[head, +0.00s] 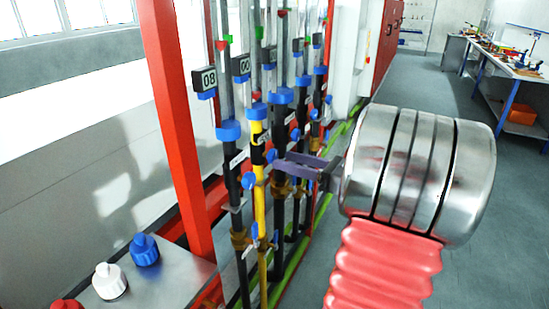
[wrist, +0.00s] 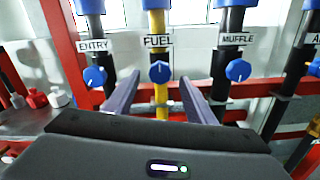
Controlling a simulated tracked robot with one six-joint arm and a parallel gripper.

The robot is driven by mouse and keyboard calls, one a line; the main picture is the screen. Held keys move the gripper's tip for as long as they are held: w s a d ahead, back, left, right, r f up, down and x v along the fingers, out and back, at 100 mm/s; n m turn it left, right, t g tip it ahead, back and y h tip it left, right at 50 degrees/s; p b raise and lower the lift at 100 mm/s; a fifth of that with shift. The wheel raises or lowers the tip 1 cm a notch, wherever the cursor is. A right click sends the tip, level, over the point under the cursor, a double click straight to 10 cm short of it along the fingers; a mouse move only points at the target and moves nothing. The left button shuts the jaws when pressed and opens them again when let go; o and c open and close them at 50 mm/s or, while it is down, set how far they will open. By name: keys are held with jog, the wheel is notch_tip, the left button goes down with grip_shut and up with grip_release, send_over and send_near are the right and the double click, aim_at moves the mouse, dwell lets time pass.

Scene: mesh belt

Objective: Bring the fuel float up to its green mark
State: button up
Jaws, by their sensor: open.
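The fuel line is a yellow pipe (head: 259,190) with a blue collar; in the wrist view the yellow pipe (wrist: 160,98) stands mid-picture under the FUEL label (wrist: 158,41). Its round blue knob (wrist: 159,72) shows a dark pointer mark standing about upright. My gripper (wrist: 160,80) is open, one finger on each side of the knob, with a gap to each; I cannot tell whether the tips reach it in depth. In the head view my gripper (head: 283,165) is beside the pipes. A green mark (head: 259,33) shows by the tubes above; which red piece is the fuel float is unclear.
The ENTRY knob (wrist: 95,76) is left of my fingers and the MUFFLE knob (wrist: 238,70) right. A red post (head: 178,120) stands left of the pipes. Red, white and blue bottles (head: 145,250) stand on a ledge. Open floor (head: 430,95) lies right.

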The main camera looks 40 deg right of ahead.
aim_at(275, 157)
jog(key=shift+x, duration=2.45)
jog(key=shift+d, duration=0.1)
jog(key=c, duration=1)
